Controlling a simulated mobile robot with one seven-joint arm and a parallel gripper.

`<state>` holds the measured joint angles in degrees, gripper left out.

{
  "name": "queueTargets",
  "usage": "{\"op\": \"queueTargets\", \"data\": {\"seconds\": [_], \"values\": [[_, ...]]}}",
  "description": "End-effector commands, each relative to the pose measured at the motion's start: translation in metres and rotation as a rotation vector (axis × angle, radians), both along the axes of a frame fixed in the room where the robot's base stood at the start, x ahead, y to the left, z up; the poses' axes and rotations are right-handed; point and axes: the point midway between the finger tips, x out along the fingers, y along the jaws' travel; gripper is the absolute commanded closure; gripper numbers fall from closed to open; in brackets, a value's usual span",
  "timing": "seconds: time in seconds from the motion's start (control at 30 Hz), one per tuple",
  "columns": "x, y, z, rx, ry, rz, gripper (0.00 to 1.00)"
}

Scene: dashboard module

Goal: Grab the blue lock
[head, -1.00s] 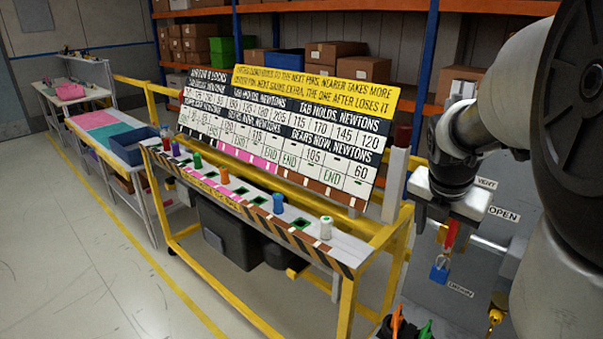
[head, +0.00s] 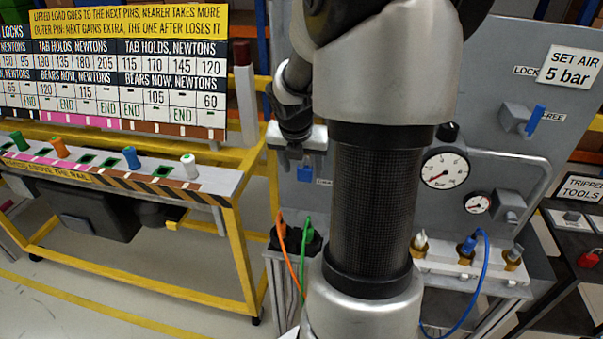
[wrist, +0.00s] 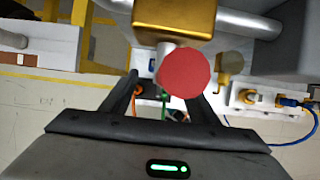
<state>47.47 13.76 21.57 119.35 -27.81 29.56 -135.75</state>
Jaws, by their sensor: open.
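The blue lock (head: 305,174) shows in the head view as a small blue padlock low on the grey panel, just below my gripper (head: 302,156). Its upper part is hidden by my gripper. In the wrist view my gripper (wrist: 160,88) is open, its two dark fingers apart. A red round disc (wrist: 184,72) fills much of the view between and in front of the fingers, below a brass block (wrist: 174,18). I cannot make out the lock clearly in the wrist view, and nothing is visibly held.
A blue peg (head: 131,158) and other coloured pegs stand on the striped rail at left. A blue handle (head: 536,119) sits on the panel at right. A gauge (head: 445,168) and blue hose (head: 482,285) are right of my arm.

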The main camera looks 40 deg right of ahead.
Motion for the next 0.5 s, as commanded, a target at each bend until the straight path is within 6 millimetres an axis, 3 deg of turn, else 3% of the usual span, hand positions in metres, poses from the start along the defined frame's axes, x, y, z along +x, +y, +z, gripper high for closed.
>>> {"op": "queueTargets", "data": {"seconds": [0.03,0.2,0.47,0.5], "values": [[0.004,-0.004,-0.011,0.003,0.001,0.0,0.45],[0.009,-0.01,-0.027,0.001,0.001,0.001,0.45],[0.01,-0.011,-0.029,0.001,-0.001,0.0,0.45],[0.01,-0.011,-0.029,0.001,-0.001,0.0,0.49]]}}
